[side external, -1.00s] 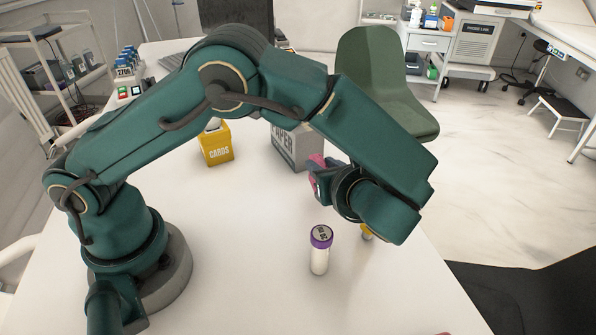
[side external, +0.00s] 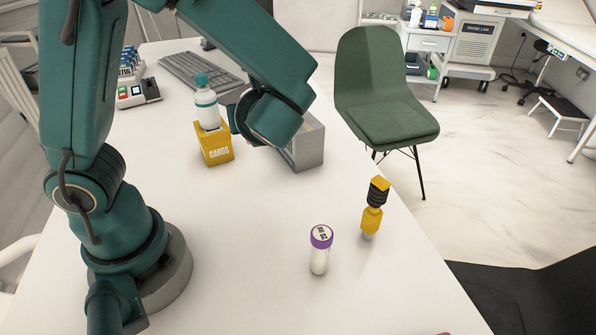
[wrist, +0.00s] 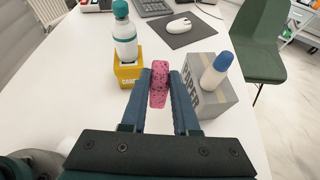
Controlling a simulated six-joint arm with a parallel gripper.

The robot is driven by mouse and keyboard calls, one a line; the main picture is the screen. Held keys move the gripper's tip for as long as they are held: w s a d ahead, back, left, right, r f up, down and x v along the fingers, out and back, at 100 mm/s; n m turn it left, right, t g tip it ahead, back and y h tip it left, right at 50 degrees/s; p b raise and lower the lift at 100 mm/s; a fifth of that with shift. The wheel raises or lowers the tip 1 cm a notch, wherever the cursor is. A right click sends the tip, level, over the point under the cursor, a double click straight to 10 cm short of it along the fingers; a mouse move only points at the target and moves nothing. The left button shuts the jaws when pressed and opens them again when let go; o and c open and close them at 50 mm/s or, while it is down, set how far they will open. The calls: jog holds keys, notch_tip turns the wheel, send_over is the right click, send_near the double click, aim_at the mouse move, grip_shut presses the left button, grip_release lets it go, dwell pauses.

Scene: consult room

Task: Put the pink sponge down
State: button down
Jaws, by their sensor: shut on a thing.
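The pink sponge (wrist: 158,84), dark-speckled, is upright between the fingertips of my gripper (wrist: 160,80) in the wrist view. The fingers are shut on it. It shows between the yellow CARDS box (wrist: 128,72) on the left and the grey PAPER box (wrist: 212,98) on the right. I cannot tell its height above the white table (wrist: 95,105). In the side external view, my wrist hides the fingers and the sponge.
A teal-capped bottle (side external: 206,103) stands at the CARDS box (side external: 216,148). A blue-capped bottle (wrist: 216,70) is at the PAPER box. A purple-capped vial (side external: 320,252) and a yellow-black tool (side external: 373,208) stand nearer the front. The table's front middle is clear.

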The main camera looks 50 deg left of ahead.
jog(key=s+a+n+g, duration=0.4)
jog(key=s+a, duration=0.4)
jog(key=s, duration=0.4)
jog(key=shift+y, duration=0.3)
jog(key=shift+w+d+f, duration=1.35)
jog(key=shift+w+f, duration=0.15)
jog(key=shift+f, duration=0.25)
jog(key=shift+w+d+f, duration=1.3)
jog(key=shift+w+f, duration=0.15)
jog(key=shift+f, duration=0.25)
jog(key=shift+w+d+f, duration=1.35)
jog(key=shift+w+f, duration=0.15)
jog(key=shift+f, duration=0.25)
jog(key=shift+f, duration=0.1)
jog(key=c, duration=0.7)
grip_release()
jog(key=shift+o, duration=0.2)
